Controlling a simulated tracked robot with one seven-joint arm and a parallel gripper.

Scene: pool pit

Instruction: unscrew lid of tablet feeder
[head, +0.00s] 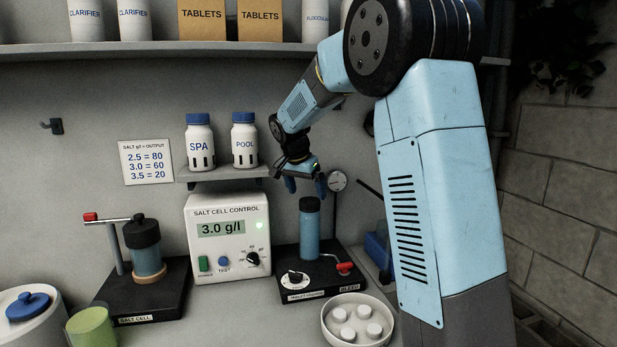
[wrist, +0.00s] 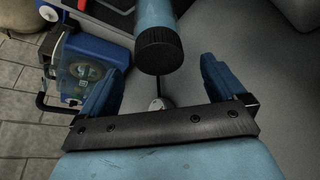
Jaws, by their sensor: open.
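The tablet feeder (head: 310,236) is a blue upright cylinder on a dark base at the middle right of the bench. Its dark ribbed lid (head: 310,204) is on top. In the wrist view the lid (wrist: 160,50) shows at the top centre, beyond the fingers, with the blue body (wrist: 155,13) behind it. My gripper (head: 306,186) is just above the lid in the head view. In the wrist view my gripper (wrist: 160,90) has its two blue fingers wide apart and nothing between them. The lid appears apart from both fingers.
The feeder's base has a dial (head: 294,279) and a red-handled valve (head: 345,268). A bowl of white tablets (head: 358,338) stands in front. A gauge (head: 337,180) is close to the right of my gripper. The salt control box (head: 229,270) and the bottle shelf (head: 225,174) are to the left.

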